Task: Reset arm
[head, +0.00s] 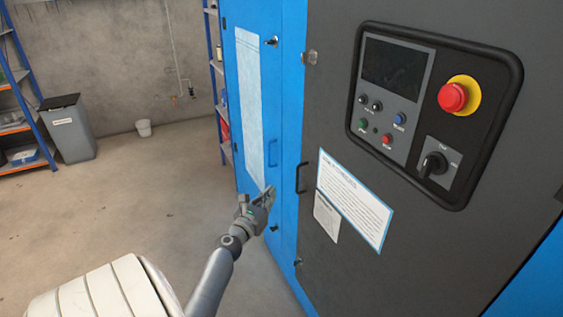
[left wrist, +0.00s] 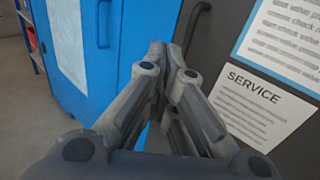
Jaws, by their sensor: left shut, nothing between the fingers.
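My left gripper (head: 268,196) is in front of the blue and grey cabinet, low beside the dark door handle (head: 302,178). In the left wrist view the fingers of my left gripper (left wrist: 166,50) are shut with nothing between them, and the dark handle (left wrist: 197,28) shows just behind their tips. I cannot tell whether the tips touch the cabinet. My right gripper is in neither view.
The grey cabinet door carries a control panel (head: 436,112) with a red emergency button (head: 453,97) and a rotary switch (head: 434,164). Paper notices (head: 354,200) are below. A grey bin (head: 70,132) and shelves stand far left.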

